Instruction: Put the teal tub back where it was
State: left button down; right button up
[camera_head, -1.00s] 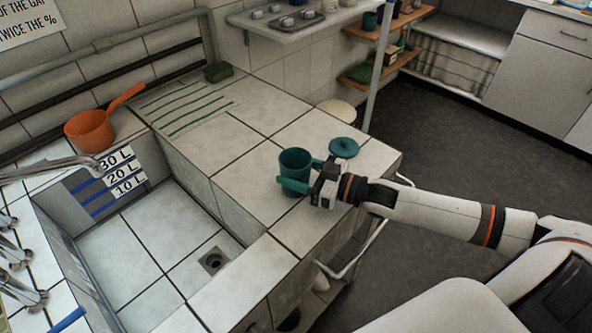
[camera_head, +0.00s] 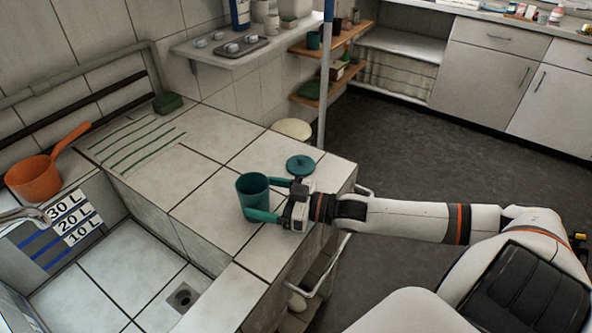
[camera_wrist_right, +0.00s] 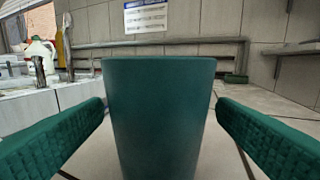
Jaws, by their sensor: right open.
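The teal tub (camera_head: 252,188) stands upright and without its lid on the tiled counter, near the counter's front right part. My right gripper (camera_head: 262,198) is open, with its green fingers reaching to either side of the tub. In the right wrist view the tub (camera_wrist_right: 160,115) fills the middle, and a gap shows between it and each finger. A teal lid (camera_head: 300,165) lies flat on the counter behind the gripper. My left gripper is not in view.
An orange dipper (camera_head: 34,178) rests at the sink's left edge. A sunken basin with a drain (camera_head: 183,298) lies left of the counter. A dark green block (camera_head: 168,103) sits by the wall. A pole (camera_head: 325,90) and shelves (camera_head: 310,95) stand behind. The counter's striped area is clear.

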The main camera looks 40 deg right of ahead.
jog(key=p+v, duration=0.1)
jog(key=v, duration=0.8)
jog(key=shift+s+d+p, duration=0.3)
jog(key=shift+p, duration=0.1)
